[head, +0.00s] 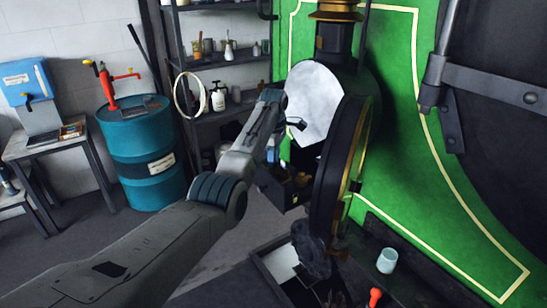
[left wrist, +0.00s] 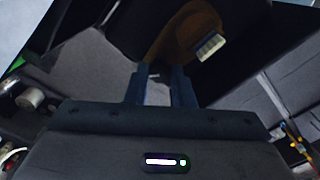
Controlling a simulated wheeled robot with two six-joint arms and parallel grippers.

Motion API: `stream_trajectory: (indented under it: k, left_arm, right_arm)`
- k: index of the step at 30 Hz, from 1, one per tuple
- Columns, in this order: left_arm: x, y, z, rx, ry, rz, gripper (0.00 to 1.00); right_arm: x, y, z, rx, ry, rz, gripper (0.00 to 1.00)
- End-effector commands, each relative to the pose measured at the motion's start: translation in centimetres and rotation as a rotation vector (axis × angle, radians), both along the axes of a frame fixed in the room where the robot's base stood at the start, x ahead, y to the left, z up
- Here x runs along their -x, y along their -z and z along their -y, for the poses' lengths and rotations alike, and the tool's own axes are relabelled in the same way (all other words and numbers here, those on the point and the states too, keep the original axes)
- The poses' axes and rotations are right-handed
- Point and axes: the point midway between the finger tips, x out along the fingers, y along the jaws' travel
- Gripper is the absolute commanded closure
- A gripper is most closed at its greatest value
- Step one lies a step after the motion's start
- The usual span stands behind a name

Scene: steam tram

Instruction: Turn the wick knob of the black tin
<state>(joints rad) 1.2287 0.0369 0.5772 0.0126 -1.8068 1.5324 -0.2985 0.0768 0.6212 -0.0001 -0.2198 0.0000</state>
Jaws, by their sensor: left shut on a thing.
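My left gripper (head: 272,152) reaches in beside the open round lamp (head: 352,75); its fingertips are small and partly hidden in the head view. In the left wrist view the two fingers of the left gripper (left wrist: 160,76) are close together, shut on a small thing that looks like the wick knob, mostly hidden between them. Just beyond them is a brown-brass burner (left wrist: 165,45) with a pale flat wick (left wrist: 209,46). The dark body around it looks like the black tin (left wrist: 112,28). Whether the knob is turned cannot be seen. My right gripper is not in view.
The lamp's round door (head: 325,195) stands open close to the right of my gripper, near a white reflector (head: 313,98). A green panel (head: 400,150) rises behind. A pale cup (head: 387,260) stands low right. A teal drum (head: 145,155) and shelves (head: 222,60) are left and behind.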

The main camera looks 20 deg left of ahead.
Motion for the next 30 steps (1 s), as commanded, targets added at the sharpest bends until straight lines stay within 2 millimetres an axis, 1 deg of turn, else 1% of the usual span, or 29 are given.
stream_trajectory:
  k: [18, 24, 30]
  left_arm:
    - [-0.04, -0.16, 0.0, 0.001, 0.574, 0.003, 1.0]
    - [-0.03, -0.16, -0.01, 0.0, 0.727, 0.003, 1.0]
    - [-0.03, -0.17, -0.01, 0.0, 0.835, 0.003, 1.0]
  right_arm:
    - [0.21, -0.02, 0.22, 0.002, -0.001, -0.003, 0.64]
    - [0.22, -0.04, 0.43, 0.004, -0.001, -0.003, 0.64]
    - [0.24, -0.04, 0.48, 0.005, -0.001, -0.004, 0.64]
